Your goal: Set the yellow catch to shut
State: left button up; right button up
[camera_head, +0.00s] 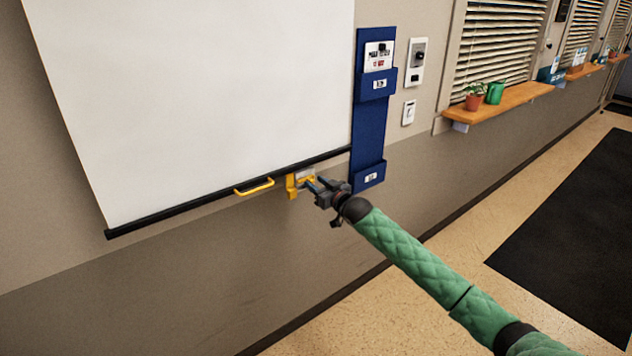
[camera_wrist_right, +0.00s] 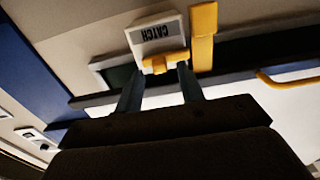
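The yellow catch (camera_head: 308,181) is on the wall at the bottom edge of the white screen, beside the blue wall holder. In the right wrist view, its yellow lever (camera_wrist_right: 165,62) sits across the lower end of a white plate (camera_wrist_right: 157,36) marked CATCH, next to an upright yellow strip (camera_wrist_right: 203,40). My right gripper (camera_head: 314,184) is at the catch. Its two fingers (camera_wrist_right: 158,72) are apart, with the tips close to the lever; I cannot tell whether they touch it. My left gripper is not in view.
The white screen (camera_head: 205,90) ends in a black bar with a yellow pull handle (camera_head: 254,187). The blue holder (camera_head: 369,125) hangs right of the catch, with wall switches (camera_head: 409,112) beyond. A wooden shelf (camera_head: 505,103) with pots lies further right. The floor below is clear.

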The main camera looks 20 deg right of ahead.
jog(key=shift+w+a, duration=0.2)
jog(key=shift+w, duration=0.2)
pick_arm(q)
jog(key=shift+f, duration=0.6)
